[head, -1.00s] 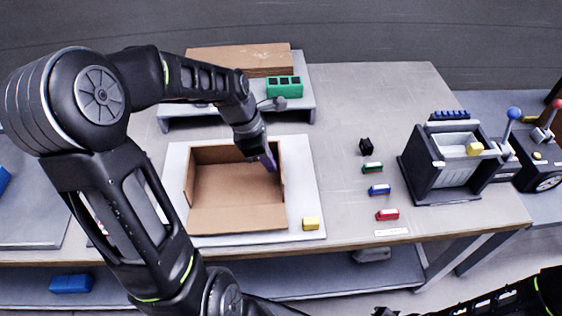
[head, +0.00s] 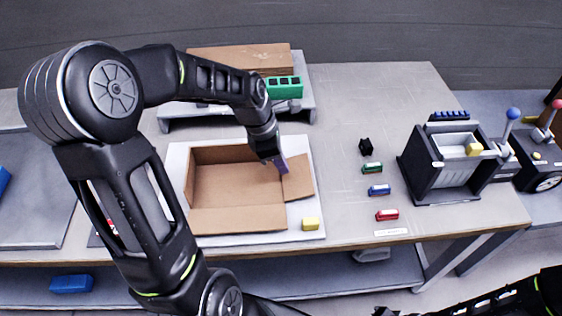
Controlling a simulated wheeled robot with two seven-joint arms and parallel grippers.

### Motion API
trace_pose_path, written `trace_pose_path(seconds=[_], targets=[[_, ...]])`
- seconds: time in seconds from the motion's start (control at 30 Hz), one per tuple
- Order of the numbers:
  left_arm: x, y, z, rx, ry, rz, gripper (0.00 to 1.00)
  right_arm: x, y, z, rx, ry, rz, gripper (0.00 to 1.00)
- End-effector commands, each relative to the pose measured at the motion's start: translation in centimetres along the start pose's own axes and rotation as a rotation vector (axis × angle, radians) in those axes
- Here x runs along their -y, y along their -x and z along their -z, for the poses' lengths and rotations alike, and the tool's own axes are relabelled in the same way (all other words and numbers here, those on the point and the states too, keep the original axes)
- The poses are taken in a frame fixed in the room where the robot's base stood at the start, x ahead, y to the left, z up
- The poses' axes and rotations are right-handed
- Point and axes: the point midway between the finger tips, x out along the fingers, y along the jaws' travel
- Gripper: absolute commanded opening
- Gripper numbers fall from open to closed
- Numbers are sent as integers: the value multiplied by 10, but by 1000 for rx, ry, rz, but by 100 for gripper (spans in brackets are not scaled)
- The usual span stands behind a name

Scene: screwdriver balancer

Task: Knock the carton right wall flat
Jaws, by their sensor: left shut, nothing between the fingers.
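The open cardboard carton (head: 232,185) lies on a white board (head: 315,220) on the table. Its right wall (head: 299,180) is folded outward and lies low, nearly flat, on the board's right side. Its front wall (head: 238,220) also lies folded outward. The back and left walls still stand up. My left gripper (head: 282,166) is shut and empty, with its purple-tinted fingertips at the right wall's inner edge, pointing down. My right gripper is not clearly seen; only part of my right arm shows at the bottom right.
Black, green (head: 372,167), blue and red blocks stand in a column to the right. A dark bin machine (head: 447,165) is at the right. A raised shelf (head: 305,105) with a green tray stands behind the carton.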

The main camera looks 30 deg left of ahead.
Motion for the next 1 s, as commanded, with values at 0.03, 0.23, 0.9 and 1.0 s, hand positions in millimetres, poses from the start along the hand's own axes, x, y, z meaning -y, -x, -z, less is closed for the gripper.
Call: trace_pose_path(seconds=[0.03, 0.23, 0.9, 1.0], targets=[[0, 2, 2, 0, 2, 0, 0, 0, 1, 0, 0, 0, 0, 0], [0, 1, 4, 0, 0, -1, 0, 0, 1, 0, 0, 0, 0, 0], [0, 58, -14, 0, -1, -1, 0, 19, 51, -1, 5, -2, -2, 0], [0, 67, -16, 0, 0, -1, 0, 21, 57, -3, 8, -4, -6, 0]])
